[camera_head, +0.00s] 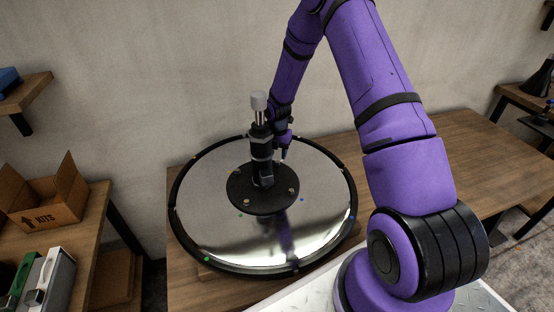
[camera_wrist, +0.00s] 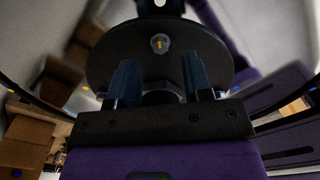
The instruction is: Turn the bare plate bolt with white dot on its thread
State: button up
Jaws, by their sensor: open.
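A black round plate (camera_head: 262,189) sits in the middle of a shiny chair base disc (camera_head: 200,221). A few small bolts show on it, one at the front left (camera_head: 247,202) and one at the right (camera_head: 291,191); their dot colours are too small to tell. My gripper (camera_head: 284,156) is behind the black column, above the plate's far side. In the wrist view my gripper (camera_wrist: 159,64) is open and empty, with two blue fingers apart. Beyond the fingertips, a bolt with a yellow-orange mark (camera_wrist: 159,43) stands on the plate. I cannot make out a white-dotted bolt.
An upright black column with a grey-capped silver rod (camera_head: 259,108) rises from the plate, close to my gripper. Coloured dots line the disc's black rim. The wooden table (camera_head: 460,150) is clear at the right. A cardboard box (camera_head: 45,205) stands on the left bench.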

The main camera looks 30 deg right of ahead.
aim_at(277, 162)
jog(key=shift+f, duration=1.75)
grip_shut()
jog(key=shift+m, duration=0.4)
